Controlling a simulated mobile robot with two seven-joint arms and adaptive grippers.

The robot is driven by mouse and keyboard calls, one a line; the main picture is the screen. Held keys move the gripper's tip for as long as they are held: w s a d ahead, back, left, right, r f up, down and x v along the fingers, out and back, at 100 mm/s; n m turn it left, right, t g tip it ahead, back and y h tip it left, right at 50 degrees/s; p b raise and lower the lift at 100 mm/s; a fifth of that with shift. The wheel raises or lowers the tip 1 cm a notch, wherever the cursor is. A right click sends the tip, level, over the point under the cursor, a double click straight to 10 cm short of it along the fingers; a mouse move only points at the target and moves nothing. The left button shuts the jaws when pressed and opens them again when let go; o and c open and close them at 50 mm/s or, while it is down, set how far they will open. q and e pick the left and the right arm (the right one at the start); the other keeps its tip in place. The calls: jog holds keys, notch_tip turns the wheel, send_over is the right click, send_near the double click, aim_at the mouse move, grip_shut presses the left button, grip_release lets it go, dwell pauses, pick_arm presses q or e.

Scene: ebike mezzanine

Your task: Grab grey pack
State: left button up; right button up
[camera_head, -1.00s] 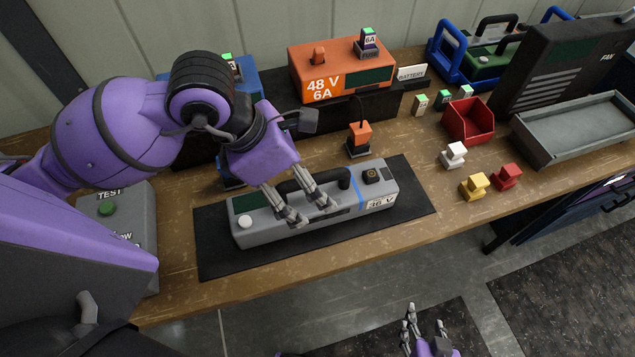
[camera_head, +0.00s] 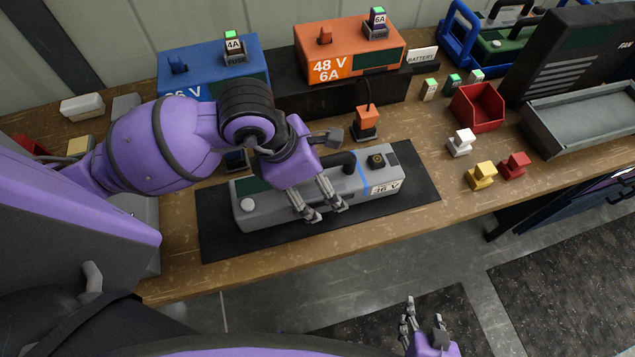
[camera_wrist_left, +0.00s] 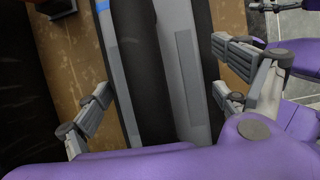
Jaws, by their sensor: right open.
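The grey pack (camera_head: 268,213) lies on the black mat (camera_head: 425,197), with a black handle (camera_head: 348,160), a blue stripe and a 36 V label. My left gripper (camera_head: 318,205) is over the pack's middle and covers much of the handle. In the left wrist view, the handle (camera_wrist_left: 148,75) and the pack's grey top (camera_wrist_left: 182,60) lie between its spread fingers (camera_wrist_left: 162,95). The gripper is open; I cannot tell whether a finger touches the pack. My right gripper (camera_head: 422,325) is open and empty, in front of the bench, over the floor.
A blue charger (camera_head: 205,75) and an orange 48 V charger (camera_head: 345,60) stand behind the mat. An orange connector (camera_head: 366,122) is close behind the pack. A red bin (camera_head: 478,107), small coloured blocks and a grey tray (camera_head: 580,120) are to the right.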

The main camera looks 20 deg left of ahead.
pick_arm(q)
jog(key=c, duration=1.9)
jog(key=shift+w+r, duration=0.2)
jog(key=shift+r, duration=0.05)
jog(key=shift+c, duration=1.1)
jog(key=shift+w+r, duration=0.1)
